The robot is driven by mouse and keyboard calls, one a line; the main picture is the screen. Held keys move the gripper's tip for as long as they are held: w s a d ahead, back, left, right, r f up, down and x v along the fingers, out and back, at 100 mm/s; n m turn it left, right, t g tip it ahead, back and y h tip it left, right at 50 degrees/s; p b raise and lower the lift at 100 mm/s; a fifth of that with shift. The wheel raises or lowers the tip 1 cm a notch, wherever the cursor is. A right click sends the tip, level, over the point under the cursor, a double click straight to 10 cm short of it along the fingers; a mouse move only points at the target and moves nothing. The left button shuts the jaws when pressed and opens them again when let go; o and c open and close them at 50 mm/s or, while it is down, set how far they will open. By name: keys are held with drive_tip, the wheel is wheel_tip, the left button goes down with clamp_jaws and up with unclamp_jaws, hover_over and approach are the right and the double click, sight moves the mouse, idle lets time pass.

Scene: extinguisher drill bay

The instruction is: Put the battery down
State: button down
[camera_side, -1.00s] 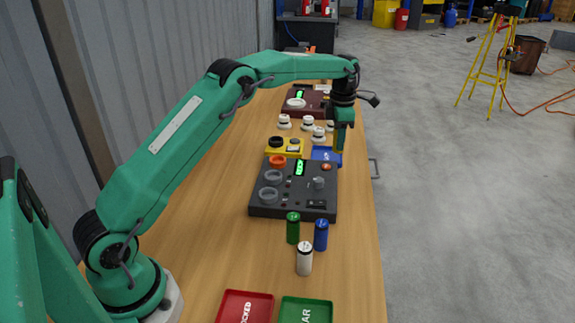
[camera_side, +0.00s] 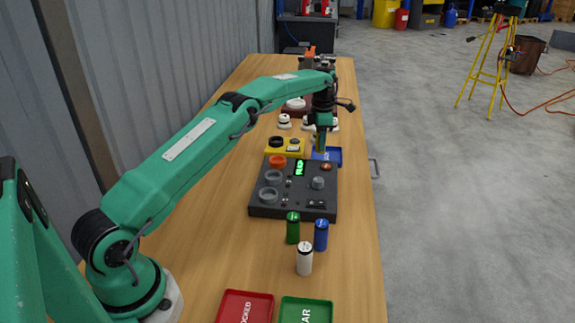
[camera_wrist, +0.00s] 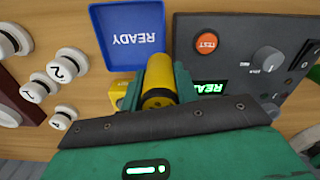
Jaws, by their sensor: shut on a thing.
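My gripper (camera_side: 321,148) is shut on a yellow battery (camera_wrist: 160,98), which sits between the two green fingers in the wrist view. In the side view my gripper hangs near the far right corner of the dark tester panel (camera_side: 262,211), beside the blue READY tray (camera_side: 334,152). In the wrist view the READY tray (camera_wrist: 125,20) lies above my gripper and the panel (camera_wrist: 225,45) lies to the right. The battery's lower end and any contact under it are hidden.
A green battery (camera_side: 293,230), a blue battery (camera_side: 321,237) and a white battery (camera_side: 304,260) stand before the panel. Red (camera_side: 233,308) and green (camera_side: 292,312) trays lie nearer. A yellow device (camera_side: 284,149) and white numbered knobs (camera_wrist: 66,66) are near my gripper.

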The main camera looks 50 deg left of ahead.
sight(317, 152)
drive_tip(key=shift+w+a+f, duration=0.2)
drive_tip(key=shift+a+f, duration=0.25)
drive_tip(key=shift+a, duration=0.3)
drive_tip(key=shift+f, duration=0.15)
drive_tip(key=shift+f, duration=1.85)
drive_tip(key=shift+f, duration=0.35)
